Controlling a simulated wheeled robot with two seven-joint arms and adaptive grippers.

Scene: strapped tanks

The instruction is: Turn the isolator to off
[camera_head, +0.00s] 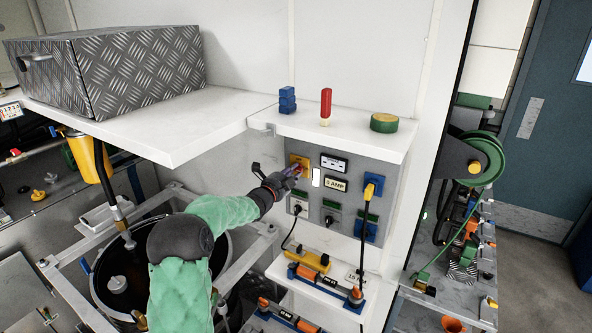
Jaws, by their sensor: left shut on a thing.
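The isolator (302,160) shows as a yellow plate at the upper left of the grey panel (347,209) on the white wall. A small red part shows at the plate, by my fingertips; the rest of its knob is hidden by my gripper. My left gripper (293,172) is shut on the isolator's knob, reaching in from the lower left. Which way the knob is turned cannot be told. My right gripper is not in view.
A white shelf (350,137) above the panel holds blue blocks (287,100), a red-handled tool (326,104) and a green roll (384,123). A yellow plug (373,186) with a black cable is at the panel's right. A metal frame (76,289) surrounds a dark tank below.

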